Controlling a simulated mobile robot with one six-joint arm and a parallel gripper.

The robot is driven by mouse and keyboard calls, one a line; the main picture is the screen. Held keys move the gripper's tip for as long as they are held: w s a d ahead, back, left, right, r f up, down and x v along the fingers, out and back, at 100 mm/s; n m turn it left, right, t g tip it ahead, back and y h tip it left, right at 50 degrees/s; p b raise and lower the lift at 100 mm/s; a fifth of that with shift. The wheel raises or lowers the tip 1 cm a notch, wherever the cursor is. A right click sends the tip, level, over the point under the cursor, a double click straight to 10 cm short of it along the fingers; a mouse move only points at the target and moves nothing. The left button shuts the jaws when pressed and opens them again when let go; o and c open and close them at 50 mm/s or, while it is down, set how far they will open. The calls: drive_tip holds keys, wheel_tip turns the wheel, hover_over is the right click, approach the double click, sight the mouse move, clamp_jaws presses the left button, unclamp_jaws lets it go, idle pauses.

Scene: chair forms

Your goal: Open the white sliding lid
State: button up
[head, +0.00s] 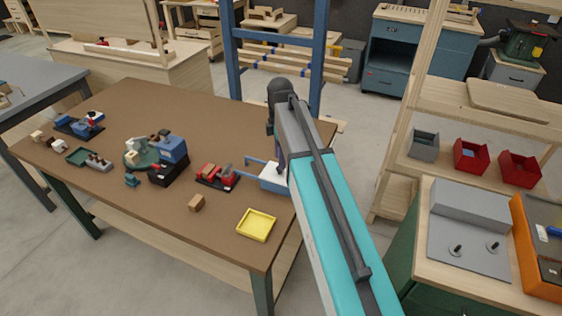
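A white lid (273,178) shows as a flat white top near the right edge of the brown table (165,215). Two blue rails (257,162) reach out from it to the left. My arm covers its right side, so its full outline is hidden. My arm comes in from the lower right, bends at the dark joint and goes down behind its own links. A dark sliver at the arm's end (281,158) shows just above the lid. The fingertips are hidden, and I cannot tell whether they touch the lid.
A blue-and-black machine (170,160) stands farther left. The table's front middle is mostly clear. A blue frame (275,45) rises behind.

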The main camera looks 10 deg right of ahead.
drive_tip(key=shift+f, duration=1.5)
drive_tip(key=shift+c, duration=0.3)
clamp_jaws()
